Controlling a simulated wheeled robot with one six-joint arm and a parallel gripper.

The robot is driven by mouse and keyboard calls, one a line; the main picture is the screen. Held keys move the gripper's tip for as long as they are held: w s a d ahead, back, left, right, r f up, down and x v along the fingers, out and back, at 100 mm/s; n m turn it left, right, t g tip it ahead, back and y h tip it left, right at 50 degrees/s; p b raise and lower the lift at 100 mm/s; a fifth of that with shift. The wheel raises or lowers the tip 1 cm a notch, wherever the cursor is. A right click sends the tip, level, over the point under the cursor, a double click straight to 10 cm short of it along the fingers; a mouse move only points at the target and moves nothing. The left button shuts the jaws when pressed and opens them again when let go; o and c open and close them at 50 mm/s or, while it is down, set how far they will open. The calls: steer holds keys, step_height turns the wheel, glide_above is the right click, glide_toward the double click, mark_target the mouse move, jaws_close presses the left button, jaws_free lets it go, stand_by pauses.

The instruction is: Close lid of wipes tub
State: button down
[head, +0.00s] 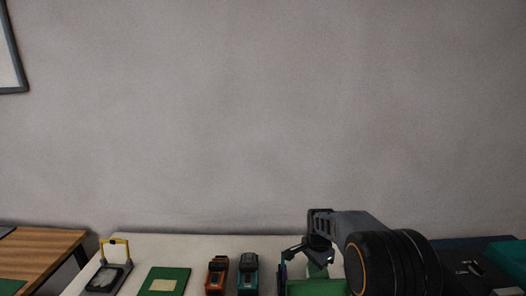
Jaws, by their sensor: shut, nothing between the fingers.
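My gripper (293,253) is at the lower right of centre in the head view, at the end of my dark arm. It is shut and empty. Below it is a green object (315,287), cut off by the bottom edge of the picture and partly covered by my arm. A lighter green piece stands up from it close under my gripper. I cannot tell whether this is the wipes tub or how its lid stands, nor whether my gripper touches it.
On the pale table (205,243) stand an orange-brown device (217,274), a teal device (248,274), a green booklet (166,281) and a dark item with a yellow frame (113,270). A wooden surface (45,247) lies left. A dark surface with a green box (508,257) lies right.

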steer(key=shift+f, duration=0.25)
steer(key=shift+s, duration=0.1)
steer(key=s+r+b, duration=0.1)
steer(key=s, duration=0.9)
steer(key=shift+s, duration=0.35)
stand_by(1.2)
steer(key=shift+r, duration=0.15)
stand_by(0.4)
step_height(320, 180, up, 6)
steer(key=p, duration=0.4)
steer(key=shift+p, duration=0.35)
